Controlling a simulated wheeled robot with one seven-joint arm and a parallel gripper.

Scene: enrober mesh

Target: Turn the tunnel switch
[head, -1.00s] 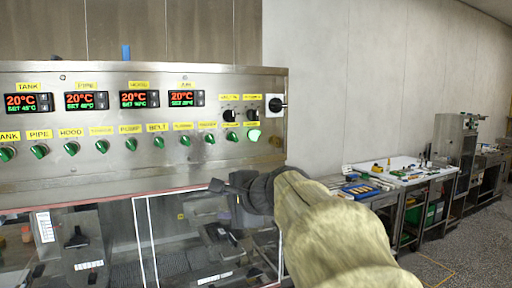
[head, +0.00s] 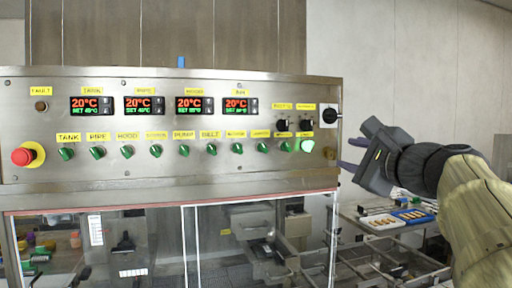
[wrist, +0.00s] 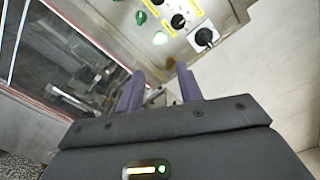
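A steel control panel (head: 290,165) carries a row of green knob switches under yellow labels. The labels TANK, PIPE, HOOD, PUMP and BELT can be read. The fourth label from the left, above a green knob (head: 155,150), and those right of BELT are too blurred to read, so I cannot tell for sure which knob is the tunnel switch. My gripper (head: 348,154) is just right of the panel's right end, apart from every knob. In the wrist view its purple fingers (wrist: 160,80) are spread with nothing between them; the panel's right-end knobs lie beyond them.
A red emergency button (head: 22,156) is at the panel's left. Two black knobs, a lit green button (head: 307,146) and a black rotary switch (head: 330,116) are at its right. Clear machine covers hang below.

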